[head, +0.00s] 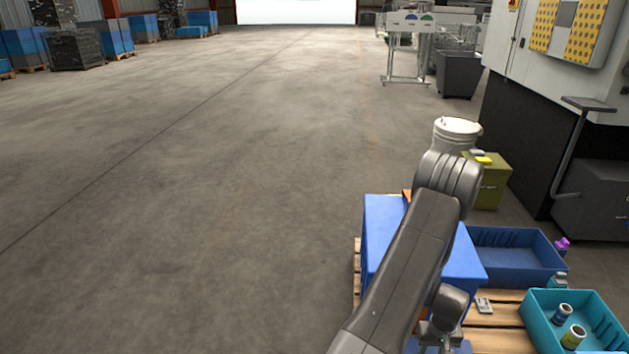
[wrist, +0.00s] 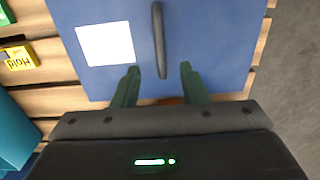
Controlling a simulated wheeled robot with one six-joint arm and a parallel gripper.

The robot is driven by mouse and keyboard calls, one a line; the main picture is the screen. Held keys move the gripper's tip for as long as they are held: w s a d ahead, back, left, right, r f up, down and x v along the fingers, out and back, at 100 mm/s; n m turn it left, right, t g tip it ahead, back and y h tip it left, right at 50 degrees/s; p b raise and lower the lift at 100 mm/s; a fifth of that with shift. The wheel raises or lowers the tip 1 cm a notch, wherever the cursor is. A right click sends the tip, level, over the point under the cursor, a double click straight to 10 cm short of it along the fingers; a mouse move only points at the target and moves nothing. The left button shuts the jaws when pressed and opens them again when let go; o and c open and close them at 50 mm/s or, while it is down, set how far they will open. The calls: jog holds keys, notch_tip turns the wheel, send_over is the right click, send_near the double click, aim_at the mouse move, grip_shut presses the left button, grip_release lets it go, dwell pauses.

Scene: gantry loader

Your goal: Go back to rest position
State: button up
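My gripper (wrist: 160,78) shows in the wrist view with its two dark green fingers apart and nothing between the tips. It is over the near edge of a blue box (wrist: 205,50) that has a white label (wrist: 105,44) and a dark bar-shaped handle (wrist: 158,40) on its face. The fingertips lie close to the handle's near end in the picture; I cannot tell whether they touch anything. In the head view my grey arm reaches across the blue box (head: 380,225) and hides part of it. The gripper's end (head: 443,335) is only partly seen at the bottom edge.
The blue box stands on a wooden pallet (head: 484,343). Beside it are an empty-looking blue bin (head: 512,238) and a teal bin (head: 535,312) holding cans. An olive container (head: 492,180) and a large machine (head: 540,100) stand behind. Open concrete floor (head: 200,200) lies to the left.

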notch_tip(320, 180, down, 11)
jog(key=b, duration=0.4)
notch_tip(320, 180, up, 2)
jog(key=shift+r+p, duration=0.1)
jog(key=shift+p, duration=0.95)
jog(key=shift+r+p, duration=0.4)
jog(key=shift+p, duration=0.5)
notch_tip(320, 180, up, 7)
jog(key=p, duration=0.3)
jog(key=shift+f+p, duration=0.1)
jog(key=shift+p, duration=0.3)
